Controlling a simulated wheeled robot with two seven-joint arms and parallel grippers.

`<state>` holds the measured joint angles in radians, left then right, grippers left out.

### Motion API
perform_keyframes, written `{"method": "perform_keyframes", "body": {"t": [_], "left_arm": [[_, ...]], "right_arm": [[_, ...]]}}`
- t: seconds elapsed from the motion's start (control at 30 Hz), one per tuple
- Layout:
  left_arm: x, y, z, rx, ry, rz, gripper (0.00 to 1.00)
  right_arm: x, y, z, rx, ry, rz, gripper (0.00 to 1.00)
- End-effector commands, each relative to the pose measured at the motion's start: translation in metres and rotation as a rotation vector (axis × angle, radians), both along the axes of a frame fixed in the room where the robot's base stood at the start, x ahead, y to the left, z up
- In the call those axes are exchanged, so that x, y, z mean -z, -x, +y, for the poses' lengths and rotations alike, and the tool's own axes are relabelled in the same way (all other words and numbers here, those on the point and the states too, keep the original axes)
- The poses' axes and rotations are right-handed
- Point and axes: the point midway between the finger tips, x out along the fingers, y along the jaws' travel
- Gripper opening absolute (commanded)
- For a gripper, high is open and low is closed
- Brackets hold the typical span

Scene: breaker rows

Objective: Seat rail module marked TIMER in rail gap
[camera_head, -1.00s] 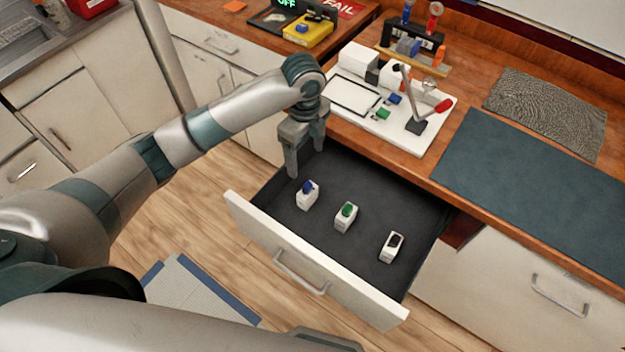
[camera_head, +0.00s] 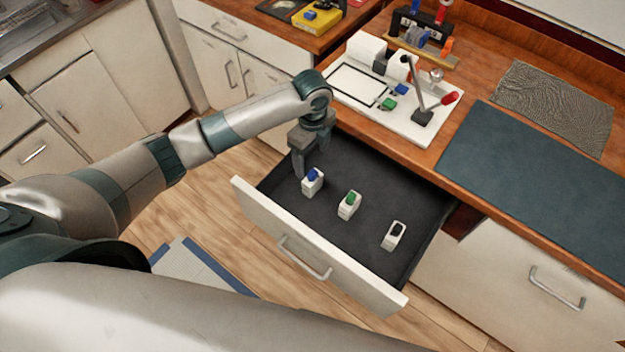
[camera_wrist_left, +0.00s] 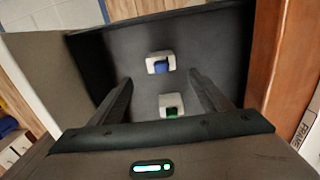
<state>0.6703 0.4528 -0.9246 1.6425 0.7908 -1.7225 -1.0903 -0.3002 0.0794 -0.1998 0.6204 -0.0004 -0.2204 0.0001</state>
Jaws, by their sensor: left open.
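Three small white modules lie in the open drawer (camera_head: 372,185): one with a blue top (camera_head: 312,182), one with a green top (camera_head: 349,204), one with a black top (camera_head: 394,235). No marking is legible, so I cannot tell which is TIMER. My left gripper (camera_head: 303,170) is open and empty, pointing down just above and behind the blue-topped module. In the left wrist view, the blue-topped module (camera_wrist_left: 160,63) is just beyond the fingertips and the green-topped one (camera_wrist_left: 171,107) shows between the fingers. I cannot make out the rail gap. My right gripper is not in view.
A white board (camera_head: 405,118) on the counter carries white blocks, a framed panel and a red-handled lever (camera_head: 450,97). A dark rack (camera_head: 425,35) stands behind it. A blue-grey mat (camera_head: 540,185) and a textured grey mat (camera_head: 555,105) lie right. The drawer front (camera_head: 310,250) borders the modules.

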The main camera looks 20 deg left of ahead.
Motion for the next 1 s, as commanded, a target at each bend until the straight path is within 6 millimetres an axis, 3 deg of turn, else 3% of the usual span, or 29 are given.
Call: {"method": "perform_keyframes", "body": {"t": [0.2,0.33,0.83,1.0], "left_arm": [[0.036,0.001,0.000,-0.001,0.000,0.003,0.72],[0.050,0.000,0.000,-0.001,0.000,0.001,0.72],[0.056,0.000,0.000,0.000,0.000,0.000,0.72],[0.067,0.000,0.000,-0.001,-0.001,0.003,0.72]], "right_arm": [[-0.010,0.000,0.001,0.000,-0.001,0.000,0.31],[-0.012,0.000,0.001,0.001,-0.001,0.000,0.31],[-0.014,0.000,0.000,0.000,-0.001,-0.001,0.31],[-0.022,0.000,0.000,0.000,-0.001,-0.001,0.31]]}}
